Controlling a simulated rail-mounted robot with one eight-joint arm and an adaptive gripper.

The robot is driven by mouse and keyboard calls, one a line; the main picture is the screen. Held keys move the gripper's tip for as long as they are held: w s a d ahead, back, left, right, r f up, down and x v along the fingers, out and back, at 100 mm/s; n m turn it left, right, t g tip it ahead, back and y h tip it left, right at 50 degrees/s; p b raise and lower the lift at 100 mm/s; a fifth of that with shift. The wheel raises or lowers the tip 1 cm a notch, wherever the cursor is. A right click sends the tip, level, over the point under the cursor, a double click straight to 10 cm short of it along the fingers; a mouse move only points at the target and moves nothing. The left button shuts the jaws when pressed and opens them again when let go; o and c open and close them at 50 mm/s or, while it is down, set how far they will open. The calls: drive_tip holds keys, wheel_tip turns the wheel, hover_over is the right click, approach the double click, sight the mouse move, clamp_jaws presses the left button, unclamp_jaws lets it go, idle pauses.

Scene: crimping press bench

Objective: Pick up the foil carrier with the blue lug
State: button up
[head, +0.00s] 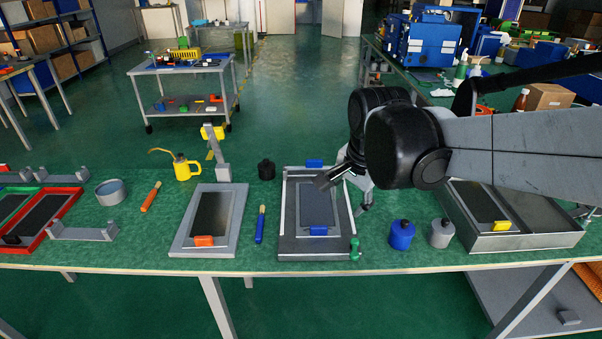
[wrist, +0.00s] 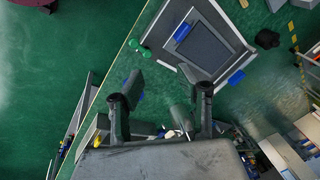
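The foil carrier (head: 318,203) is a dark flat plate in a light grey frame (head: 286,215) at the middle of the bench. Its blue lug (head: 318,231) is at the near end; another blue block (head: 314,163) is at the far end. In the wrist view the carrier (wrist: 206,51) is at the upper right, with the blue lug (wrist: 183,32) and the other blue block (wrist: 236,77) at opposite ends. My gripper (head: 338,179) is over the carrier's far right part, apart from the lug. In the wrist view my gripper (wrist: 163,88) has its fingers spread and holds nothing.
A tray with an orange lug (head: 204,241) is left of the frame, and a metal tray with a yellow lug (head: 501,226) is right.

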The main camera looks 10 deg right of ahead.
drive_tip(key=w+a+f+m+g+p, duration=0.2)
drive_tip(key=w+m, duration=0.3)
drive_tip(key=w, duration=0.2)
drive_tip(key=m+g+p, duration=0.1)
drive_tip(key=m+p, duration=0.1)
drive_tip(key=m, duration=0.2)
hover_over(319, 226)
wheel_tip(319, 226, down, 5)
wheel_tip(319, 226, down, 13)
drive_tip(key=shift+b, duration=0.45)
clamp_jaws()
